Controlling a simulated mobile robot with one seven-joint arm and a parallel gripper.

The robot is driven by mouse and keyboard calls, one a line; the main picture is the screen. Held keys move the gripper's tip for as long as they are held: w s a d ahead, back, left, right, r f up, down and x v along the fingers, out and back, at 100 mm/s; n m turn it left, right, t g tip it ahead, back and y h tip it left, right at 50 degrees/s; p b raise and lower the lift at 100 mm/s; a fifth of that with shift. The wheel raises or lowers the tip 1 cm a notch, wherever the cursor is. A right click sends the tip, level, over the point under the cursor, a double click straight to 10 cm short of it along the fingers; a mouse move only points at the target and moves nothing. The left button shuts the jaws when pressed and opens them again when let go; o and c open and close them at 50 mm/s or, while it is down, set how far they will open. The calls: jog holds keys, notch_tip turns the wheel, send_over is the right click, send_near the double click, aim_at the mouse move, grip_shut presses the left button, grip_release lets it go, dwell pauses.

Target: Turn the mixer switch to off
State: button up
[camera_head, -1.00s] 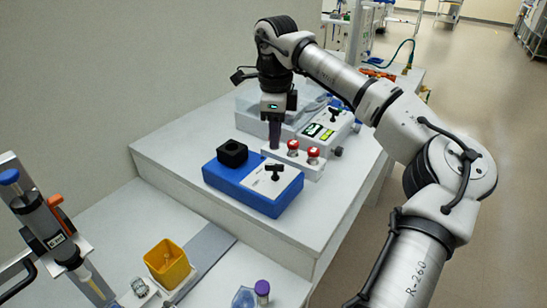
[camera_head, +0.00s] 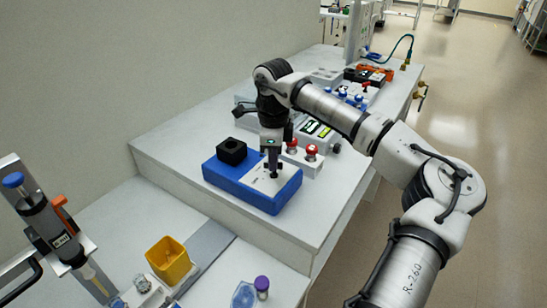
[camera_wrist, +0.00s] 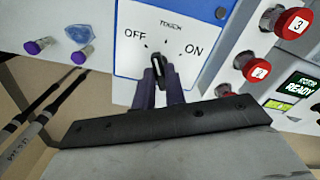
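In the head view my gripper (camera_head: 272,176) is down at the panel.
Red numbered knobs (camera_head: 311,151) and a device with a lit READY screen (camera_wrist: 298,87) stand close beside the mixer. A yellow cup (camera_head: 168,260), a purple-capped vial (camera_head: 262,286) and a pipette (camera_head: 45,225) are on the lower bench.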

grip_shut()
jog(key=shift+f+n+b, duration=0.1)
jog(key=shift+n+b, duration=0.45)
jog(key=shift+n, duration=0.55)
jog(key=n, duration=0.3)
jog(key=o, duration=0.5)
grip_release()
